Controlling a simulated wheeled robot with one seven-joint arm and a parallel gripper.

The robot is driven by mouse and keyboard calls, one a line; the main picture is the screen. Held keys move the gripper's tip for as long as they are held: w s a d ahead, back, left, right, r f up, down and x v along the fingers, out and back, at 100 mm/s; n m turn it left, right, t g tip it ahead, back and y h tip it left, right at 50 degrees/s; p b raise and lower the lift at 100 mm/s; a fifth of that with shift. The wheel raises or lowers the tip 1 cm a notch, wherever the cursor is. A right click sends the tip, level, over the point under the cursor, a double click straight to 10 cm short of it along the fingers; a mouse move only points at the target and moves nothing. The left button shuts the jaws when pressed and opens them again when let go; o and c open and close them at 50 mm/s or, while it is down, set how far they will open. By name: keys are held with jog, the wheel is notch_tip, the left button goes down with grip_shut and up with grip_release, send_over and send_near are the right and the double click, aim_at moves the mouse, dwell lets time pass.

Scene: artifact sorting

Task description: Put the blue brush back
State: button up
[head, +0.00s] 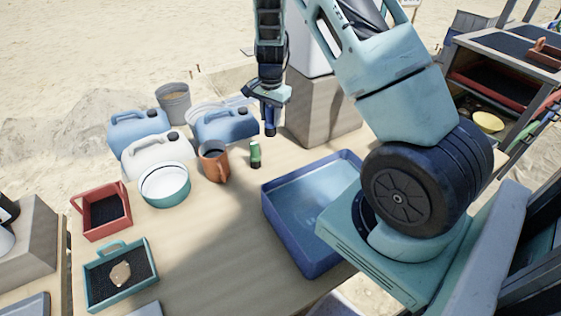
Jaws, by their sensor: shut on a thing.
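My gripper (267,97) points down above the back of the table and is shut on a dark blue upright thing, which looks like the blue brush (270,122). The brush hangs below the jaws, behind and slightly right of a small green thing (255,155) standing on the table. The top of the brush is hidden by the jaws. I cannot tell whether its lower end touches anything.
A blue tray (268,215) lies at the right of the table (205,255). An orange mug (213,165), a white-and-teal bowl (165,200) and jerry cans (138,128) stand at the left and back. Red (75,205) and teal (88,287) trays hold dark material. The table's middle is clear.

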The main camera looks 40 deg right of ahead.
jog(key=d+f+m, duration=0.1)
jog(key=f, duration=0.3)
jog(key=d+f+m+b, duration=0.1)
jog(key=d+f, duration=0.1)
jog(key=f, duration=0.2)
jog(key=d+f+m, duration=0.1)
jog(key=f+m, duration=0.1)
jog(key=f, duration=0.3)
jog(key=shift+w+d+b, duration=0.2)
jog(key=shift+d+b, duration=0.1)
jog(key=shift+b, duration=0.1)
jog(key=shift+f, duration=0.1)
jog(key=o, duration=1)
